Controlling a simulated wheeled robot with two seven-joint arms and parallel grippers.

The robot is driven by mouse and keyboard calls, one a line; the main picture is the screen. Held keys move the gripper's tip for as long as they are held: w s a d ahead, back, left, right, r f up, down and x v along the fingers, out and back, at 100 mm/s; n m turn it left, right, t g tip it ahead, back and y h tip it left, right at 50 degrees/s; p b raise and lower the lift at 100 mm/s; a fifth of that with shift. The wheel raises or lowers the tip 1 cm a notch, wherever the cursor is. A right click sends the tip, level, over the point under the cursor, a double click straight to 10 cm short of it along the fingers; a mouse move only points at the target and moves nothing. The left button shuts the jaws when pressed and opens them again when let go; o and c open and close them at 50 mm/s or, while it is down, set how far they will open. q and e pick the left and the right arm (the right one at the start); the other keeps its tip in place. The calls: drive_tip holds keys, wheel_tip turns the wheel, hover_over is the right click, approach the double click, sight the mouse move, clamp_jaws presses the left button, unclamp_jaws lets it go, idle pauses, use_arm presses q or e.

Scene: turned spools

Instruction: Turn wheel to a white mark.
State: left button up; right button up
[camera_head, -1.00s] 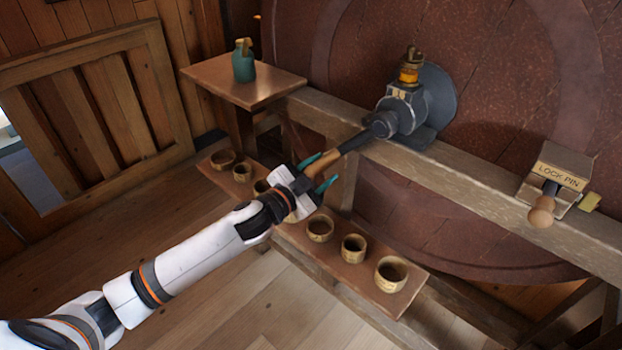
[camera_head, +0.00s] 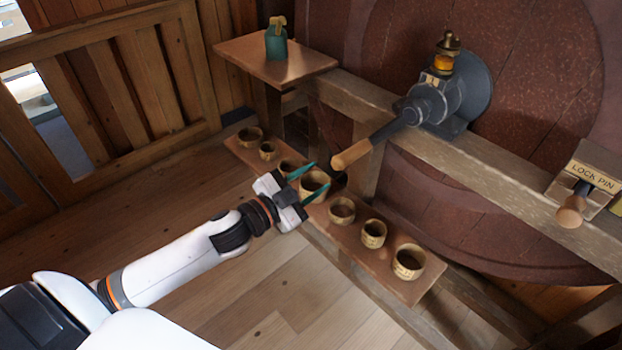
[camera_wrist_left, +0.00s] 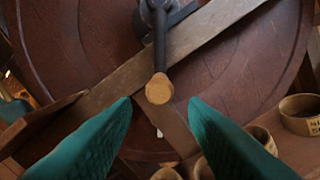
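The big red-brown wheel (camera_head: 530,110) stands behind a wooden beam, and it fills the back of the left wrist view (camera_wrist_left: 230,85). A grey crank with a wooden handle (camera_head: 352,155) sticks out from the hub towards me. My left gripper (camera_head: 323,173) has its teal fingers spread and empty, short of the handle's end and apart from it. In the left wrist view the handle's end (camera_wrist_left: 159,90) is just beyond the gap between the fingertips (camera_wrist_left: 160,104). A small white patch (camera_wrist_left: 160,133) shows below the handle; I cannot tell what it is on. My right gripper is out of view.
A shelf (camera_head: 428,286) with several wooden cups runs below the beam (camera_head: 490,185). A side table (camera_head: 235,52) holds a teal bottle (camera_head: 276,45). A box labelled LOCK PIN (camera_head: 592,170) with a wooden knob (camera_head: 572,212) sits at the right. The floor at left is open.

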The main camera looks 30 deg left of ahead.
sight(346, 158)
use_arm(q)
drive_tip(key=shift+o, duration=1)
drive_tip(key=w+d+n, duration=0.1)
drive_tip(key=w+n, duration=0.1)
drive_tip(key=w, duration=0.1)
drive_tip(key=w+d+n, duration=0.1)
drive_tip(key=w+n, duration=0.2)
drive_tip(key=w+d+n, duration=0.1)
drive_tip(key=w+n, duration=0.2)
drive_tip(key=shift+w+d, duration=0.25)
drive_tip(key=shift+w, duration=0.05)
drive_tip(key=shift+p, duration=0.35)
clamp_jaws()
